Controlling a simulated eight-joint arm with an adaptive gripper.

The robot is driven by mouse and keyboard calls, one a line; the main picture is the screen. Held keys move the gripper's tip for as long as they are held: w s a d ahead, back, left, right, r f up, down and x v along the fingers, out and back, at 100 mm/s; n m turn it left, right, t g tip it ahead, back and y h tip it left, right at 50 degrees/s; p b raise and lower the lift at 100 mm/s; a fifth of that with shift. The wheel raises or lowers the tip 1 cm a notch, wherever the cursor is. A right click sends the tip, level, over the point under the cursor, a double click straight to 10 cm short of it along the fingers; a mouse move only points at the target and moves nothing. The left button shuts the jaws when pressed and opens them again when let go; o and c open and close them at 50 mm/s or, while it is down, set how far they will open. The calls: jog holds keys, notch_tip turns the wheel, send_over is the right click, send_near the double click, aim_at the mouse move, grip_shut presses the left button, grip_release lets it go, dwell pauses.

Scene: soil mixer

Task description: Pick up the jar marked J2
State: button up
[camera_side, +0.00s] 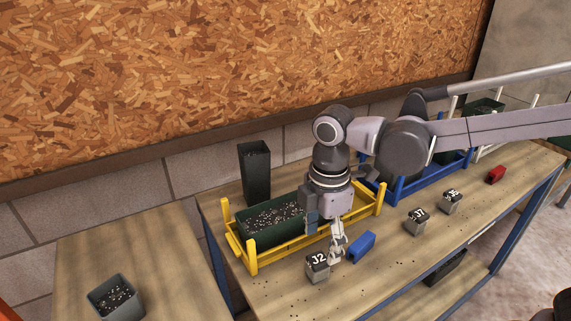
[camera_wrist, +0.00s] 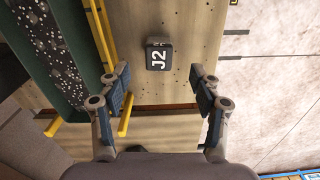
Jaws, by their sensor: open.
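The jar marked J2 (camera_side: 317,268) stands upright on the wooden table near its front edge, with a dark top bearing white letters. In the wrist view the J2 jar (camera_wrist: 158,55) lies ahead of the fingertips, roughly midway between the two fingers. My gripper (camera_side: 338,245) is above the table just behind and right of the jar in the side view. In the wrist view my gripper (camera_wrist: 161,88) is open and empty, its two fingers wide apart. The fingers do not appear to touch the jar.
A yellow rack (camera_side: 252,258) holding a green trough of speckled soil is close on the left. A blue block (camera_side: 361,247) lies right of the gripper. Jars J1 (camera_side: 415,222) and another (camera_side: 450,202) stand farther right, with a red block (camera_side: 495,174). Dark specks dot the table.

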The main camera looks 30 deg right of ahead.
aim_at(318, 259)
jog(key=shift+w+a+f, duration=0.1)
jog(key=shift+a+f, duration=0.05)
jog(key=shift+f, duration=4.1)
jog(key=c, duration=1.3)
